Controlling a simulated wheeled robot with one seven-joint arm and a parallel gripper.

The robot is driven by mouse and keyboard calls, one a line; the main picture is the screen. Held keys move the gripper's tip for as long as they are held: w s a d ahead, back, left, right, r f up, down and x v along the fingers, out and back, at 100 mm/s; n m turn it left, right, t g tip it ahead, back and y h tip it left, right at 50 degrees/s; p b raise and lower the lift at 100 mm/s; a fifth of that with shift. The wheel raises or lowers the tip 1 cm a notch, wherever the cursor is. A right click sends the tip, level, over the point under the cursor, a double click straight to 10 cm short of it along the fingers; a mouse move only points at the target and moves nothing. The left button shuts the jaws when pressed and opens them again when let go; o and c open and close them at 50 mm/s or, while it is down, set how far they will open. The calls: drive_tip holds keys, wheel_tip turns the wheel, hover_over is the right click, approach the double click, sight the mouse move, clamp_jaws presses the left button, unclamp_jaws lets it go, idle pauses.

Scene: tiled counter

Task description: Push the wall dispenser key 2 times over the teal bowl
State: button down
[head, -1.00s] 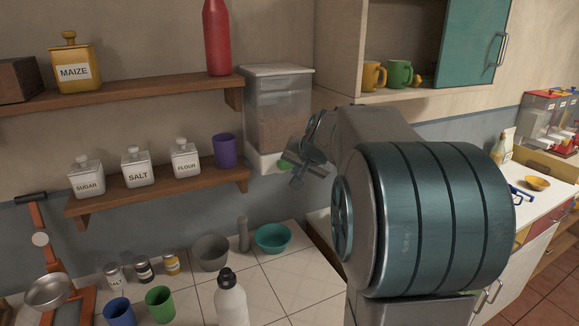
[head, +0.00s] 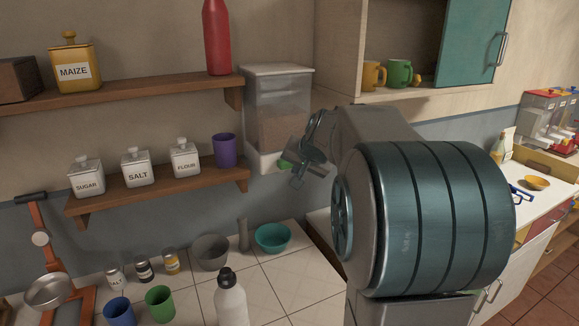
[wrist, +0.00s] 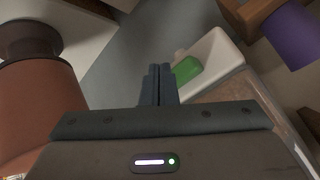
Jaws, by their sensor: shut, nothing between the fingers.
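The wall dispenser (head: 279,112) is a clear box with brown contents and a white base, fixed to the wall right of the shelves. Its green key (head: 285,164) sits low on the front and also shows in the wrist view (wrist: 187,70). My gripper (head: 297,181) is shut and empty, just in front of the dispenser's base. In the wrist view the closed fingers (wrist: 158,72) are beside the key, close to its left edge; I cannot tell whether they touch it. The teal bowl (head: 273,238) stands on the tiled counter below the dispenser.
A grey bowl (head: 211,252) and a grey upright cylinder (head: 243,233) stand left of the teal bowl. A white bottle (head: 230,300) is nearer the front. A purple cup (head: 224,151) sits on the lower shelf, left of the dispenser. Bare tiles lie in front of the teal bowl.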

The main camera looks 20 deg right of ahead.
drive_tip(key=shift+w, duration=0.1)
idle(0.7)
drive_tip(key=shift+w, duration=0.35)
drive_tip(key=shift+w+p, duration=0.3)
drive_tip(key=shift+w, duration=0.4)
idle(0.8)
drive_tip(key=shift+s, duration=0.15)
drive_tip(key=shift+s+b, duration=0.75)
drive_tip(key=shift+s, duration=0.25)
drive_tip(key=shift+s+d+b, duration=0.1)
drive_tip(key=shift+s+b, duration=1.25)
drive_tip(key=shift+s, duration=1.15)
